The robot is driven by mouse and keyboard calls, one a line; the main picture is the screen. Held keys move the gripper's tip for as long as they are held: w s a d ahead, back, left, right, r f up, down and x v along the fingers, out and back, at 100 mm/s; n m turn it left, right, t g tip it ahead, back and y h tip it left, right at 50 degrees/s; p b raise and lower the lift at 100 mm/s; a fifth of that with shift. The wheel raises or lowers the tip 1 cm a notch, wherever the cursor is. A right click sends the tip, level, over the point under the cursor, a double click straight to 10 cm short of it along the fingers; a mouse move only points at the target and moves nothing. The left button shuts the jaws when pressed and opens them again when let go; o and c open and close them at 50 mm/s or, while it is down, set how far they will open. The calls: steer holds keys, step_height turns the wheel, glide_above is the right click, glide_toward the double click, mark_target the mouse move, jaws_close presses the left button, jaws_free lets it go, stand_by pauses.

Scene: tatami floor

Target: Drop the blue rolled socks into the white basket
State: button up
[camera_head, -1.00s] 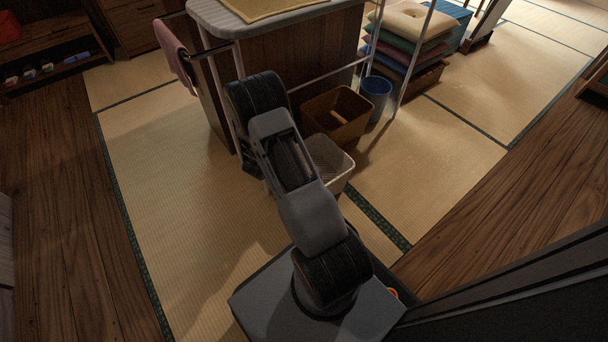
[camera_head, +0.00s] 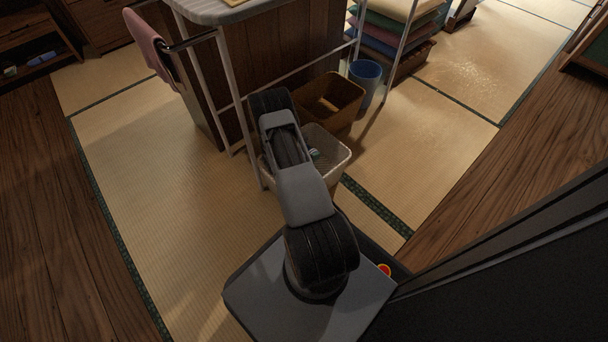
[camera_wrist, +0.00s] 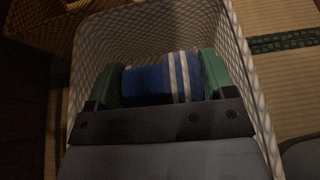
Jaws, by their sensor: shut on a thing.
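The blue rolled socks (camera_wrist: 145,82) with white stripes show in the wrist view between the green fingertips of my gripper (camera_wrist: 160,79). My gripper is shut on them. The white basket (camera_wrist: 236,50) with its mesh walls surrounds the socks and fingertips in that view; the gap between socks and basket floor cannot be told. In the head view the white basket (camera_head: 336,168) stands on the tatami beside my arm, which covers its left part. A small greenish bit of my gripper shows inside it; the socks are not clear there.
A brown basket (camera_head: 345,92) stands just behind the white one, with a blue bin (camera_head: 366,72) to its right. A counter (camera_head: 200,75) with a metal frame and a pink towel (camera_head: 150,38) is at the back left. Tatami is clear at left and right.

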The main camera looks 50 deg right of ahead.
steer(key=shift+f+b, duration=0.9)
steer(key=shift+f, duration=0.7)
steer(key=o, duration=0.9)
steer(key=shift+c, duration=0.2)
steer(key=shift+a, duration=0.1)
steer(key=p+v, duration=0.5)
steer(key=v, duration=0.8)
steer(key=shift+a+r, duration=0.15)
steer(key=shift+a, duration=0.2)
